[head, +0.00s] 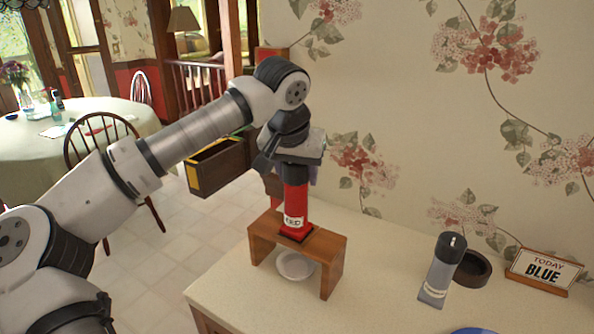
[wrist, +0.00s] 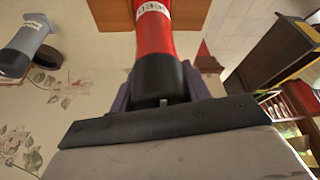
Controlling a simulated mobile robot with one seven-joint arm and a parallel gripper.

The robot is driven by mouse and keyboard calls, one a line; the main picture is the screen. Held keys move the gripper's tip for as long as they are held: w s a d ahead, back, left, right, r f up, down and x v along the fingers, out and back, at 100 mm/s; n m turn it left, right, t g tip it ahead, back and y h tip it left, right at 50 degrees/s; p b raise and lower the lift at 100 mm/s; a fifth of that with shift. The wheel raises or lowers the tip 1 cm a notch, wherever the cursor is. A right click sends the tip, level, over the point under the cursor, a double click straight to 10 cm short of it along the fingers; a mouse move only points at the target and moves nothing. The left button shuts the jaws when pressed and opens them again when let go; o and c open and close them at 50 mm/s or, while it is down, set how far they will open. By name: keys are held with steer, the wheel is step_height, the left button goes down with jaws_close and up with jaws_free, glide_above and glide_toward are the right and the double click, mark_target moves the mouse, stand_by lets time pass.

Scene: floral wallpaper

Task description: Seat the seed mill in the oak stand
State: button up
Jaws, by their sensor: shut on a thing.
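The seed mill (head: 295,203) is a red cylinder with a white label and a dark upper end. It stands upright over the oak stand (head: 327,244), a small wooden bench on the counter. Its lower end meets a dark square opening in the stand's top; I cannot tell how deep it sits. My gripper (head: 293,175) is above the stand, shut on the mill's dark upper end. In the wrist view the mill (wrist: 153,38) runs from the jaws (wrist: 160,88) down to the stand (wrist: 188,14). The jaws hide part of the dark end.
A white bowl (head: 295,265) sits under the stand. To the right on the counter (head: 380,280) are a grey mill (head: 437,275), a dark round holder (head: 473,268) and a sign reading TODAY BLUE (head: 541,270). A blue item shows at the bottom edge. The wall is close behind.

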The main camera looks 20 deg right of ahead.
steer(key=shift+f+b, duration=0.35)
steer(key=shift+f, duration=0.25)
steer(key=o, duration=1.3)
steer(key=b+v, duration=0.1)
steer(key=v, duration=1.2)
steer(key=shift+a+r+b, duration=0.15)
steer(key=shift+r+b, duration=0.25)
steer(key=shift+s, duration=0.1)
